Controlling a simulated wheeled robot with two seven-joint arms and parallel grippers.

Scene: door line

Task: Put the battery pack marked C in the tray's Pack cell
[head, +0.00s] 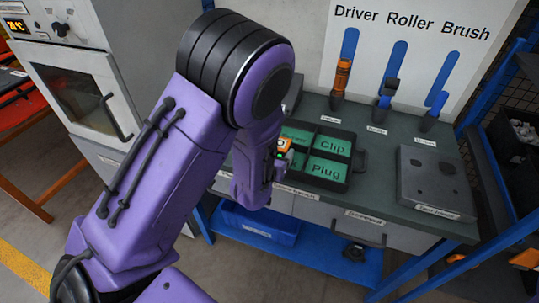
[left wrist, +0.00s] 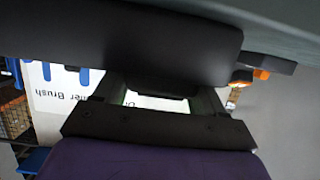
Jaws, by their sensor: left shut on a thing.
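My left gripper (head: 278,168) is at the near left edge of the black tray (head: 361,160), largely hidden by my purple arm. In the left wrist view, a large dark block, the battery pack (left wrist: 120,45), lies across the fingers, which are shut on it; its mark is not readable. A small orange-and-white piece (head: 284,146) shows beside the gripper in the head view. The tray has green cells; the Clip cell (head: 333,144) and Plug cell (head: 326,170) are readable and look empty. The near left cell, ending in "k", is partly covered by the gripper. My right gripper is not seen.
The tray stands on a dark green bench (head: 385,190). Behind it, an orange driver (head: 342,76) and other tools stand before a sign board (head: 425,50). A grey box (head: 436,182) is at the right. A blue bin (head: 262,223) sits on the shelf below.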

